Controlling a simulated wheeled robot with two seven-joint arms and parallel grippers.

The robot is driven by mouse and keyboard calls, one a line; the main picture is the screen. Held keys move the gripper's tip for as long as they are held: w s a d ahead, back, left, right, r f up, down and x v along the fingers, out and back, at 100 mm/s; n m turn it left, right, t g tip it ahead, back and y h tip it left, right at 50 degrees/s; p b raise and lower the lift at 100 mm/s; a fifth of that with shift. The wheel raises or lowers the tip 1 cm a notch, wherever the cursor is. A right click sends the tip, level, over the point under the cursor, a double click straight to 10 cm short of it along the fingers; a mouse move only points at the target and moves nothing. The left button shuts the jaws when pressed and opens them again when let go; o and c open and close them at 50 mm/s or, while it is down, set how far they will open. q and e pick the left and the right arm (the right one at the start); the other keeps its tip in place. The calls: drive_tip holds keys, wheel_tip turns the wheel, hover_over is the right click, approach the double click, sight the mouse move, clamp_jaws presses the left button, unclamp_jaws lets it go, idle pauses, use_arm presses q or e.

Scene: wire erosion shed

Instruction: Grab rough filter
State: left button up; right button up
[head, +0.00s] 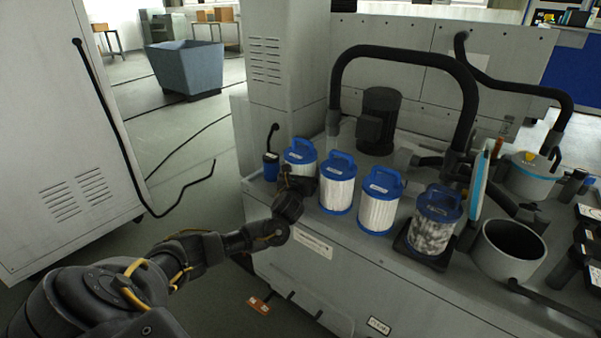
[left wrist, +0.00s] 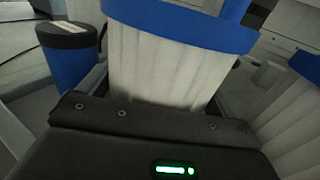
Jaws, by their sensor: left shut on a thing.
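Several filter cartridges with blue caps and handles stand in a row on the grey machine top. My left gripper (head: 297,185) is shut on the leftmost filter (head: 301,156), a white pleated one. In the left wrist view, that filter (left wrist: 165,68) rises upright behind the dark gripper, its lower part hidden. A second white filter (head: 338,187) and a third (head: 379,208) stand to its right, also upright. A grey-stained filter (head: 432,230) stands on a dark base at the row's right end. I cannot read the labels to tell which is the rough one. My right gripper is out of view.
A small blue container with a dark lid (head: 271,166) stands close left of the held filter. A dark motor (head: 378,120) and a thick black hose (head: 405,56) are behind the row. An open grey cylinder (head: 508,250) is at right. Open floor lies left.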

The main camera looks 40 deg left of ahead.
sight(300, 162)
use_arm(q)
drive_tip(key=shift+r, duration=0.6)
wheel_tip(300, 162, up, 2)
drive_tip(key=shift+r+p, duration=0.25)
drive_tip(key=shift+p, duration=0.15)
wheel_tip(300, 162, up, 14)
drive_tip(key=p, duration=0.2)
drive_tip(key=shift+r, duration=0.25)
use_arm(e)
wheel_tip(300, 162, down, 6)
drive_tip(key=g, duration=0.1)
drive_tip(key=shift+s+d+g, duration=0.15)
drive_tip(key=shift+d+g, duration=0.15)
